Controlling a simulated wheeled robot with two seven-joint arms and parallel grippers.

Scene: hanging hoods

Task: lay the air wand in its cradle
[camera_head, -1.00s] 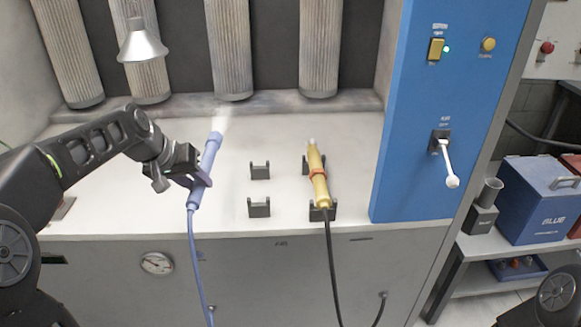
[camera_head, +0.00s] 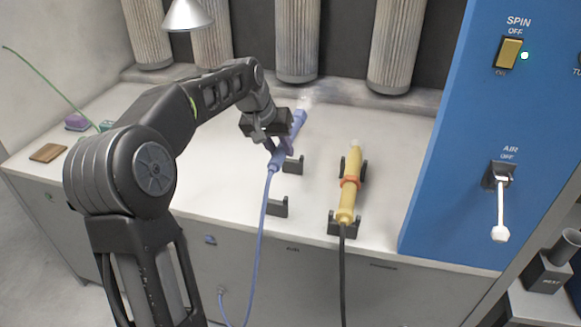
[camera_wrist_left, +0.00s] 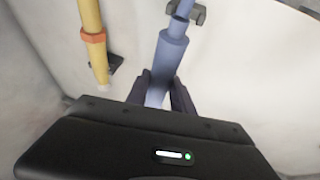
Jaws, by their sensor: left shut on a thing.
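The blue wand (camera_head: 296,125) is held in my left gripper (camera_head: 274,142), which is shut around its body. The wand slants, its tip toward the back filters and its blue hose trailing down over the bench front. A pale haze shows at its tip. An empty cradle stands just below and right of it: a rear black bracket (camera_head: 293,165) and a front black bracket (camera_head: 278,207). The wand appears above the bench; I cannot tell its exact height. In the left wrist view the wand (camera_wrist_left: 168,55) runs between the fingers, with a bracket (camera_wrist_left: 198,14) near its hose end. My right gripper is out of view.
A yellow wand (camera_head: 349,188) with a red band lies in the neighbouring cradle to the right. A blue panel (camera_head: 450,130) with a white-tipped AIR lever (camera_head: 500,205) stands farther right. A metal lamp (camera_head: 187,15) hangs above.

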